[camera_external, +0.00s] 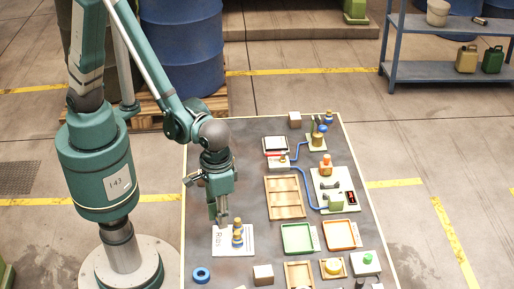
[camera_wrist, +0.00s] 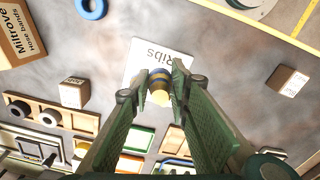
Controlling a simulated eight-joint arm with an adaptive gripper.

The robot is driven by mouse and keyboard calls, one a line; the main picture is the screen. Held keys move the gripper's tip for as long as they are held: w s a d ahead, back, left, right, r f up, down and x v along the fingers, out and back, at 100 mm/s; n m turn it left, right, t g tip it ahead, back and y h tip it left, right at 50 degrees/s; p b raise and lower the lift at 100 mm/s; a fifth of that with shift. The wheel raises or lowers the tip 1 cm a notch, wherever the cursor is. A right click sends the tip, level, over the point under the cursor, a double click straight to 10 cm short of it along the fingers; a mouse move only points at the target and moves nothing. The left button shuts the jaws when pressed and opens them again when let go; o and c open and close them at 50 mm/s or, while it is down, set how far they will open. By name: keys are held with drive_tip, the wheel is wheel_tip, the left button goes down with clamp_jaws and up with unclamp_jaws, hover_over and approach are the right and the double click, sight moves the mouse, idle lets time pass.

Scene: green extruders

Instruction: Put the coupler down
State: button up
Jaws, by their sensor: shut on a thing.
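The coupler is a small yellow and dark-blue piece; it shows in the external view (camera_external: 237,239) and between my fingertips in the wrist view (camera_wrist: 158,94). My gripper (camera_external: 228,219) points down and is shut on it, as the wrist view (camera_wrist: 156,80) also shows. The white card marked "Ribs" (camera_external: 221,248) lies on the dark table under the coupler, and it shows behind the fingertips in the wrist view (camera_wrist: 142,55). The coupler is upright at the card's right part; I cannot tell whether its base touches the card.
A blue ring (camera_external: 201,275) and a brown box (camera_external: 263,274) stand near the card. A wooden tray (camera_external: 285,197), a green tray (camera_external: 298,238) and an orange tray (camera_external: 341,235) lie to the right. Bare table surrounds the card's left and far sides.

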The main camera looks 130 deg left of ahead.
sight(222, 239)
drive_tip(key=shift+f, duration=1.25)
drive_tip(key=shift+f+b, duration=0.4)
drive_tip(key=shift+f, duration=1.7)
drive_tip(key=shift+f, duration=0.15)
drive_tip(key=o, duration=1)
drive_tip(key=shift+c, duration=0.2)
drive_tip(key=shift+r, duration=0.2)
drive_tip(key=shift+r+p, duration=0.8)
drive_tip(key=shift+r, duration=5.15)
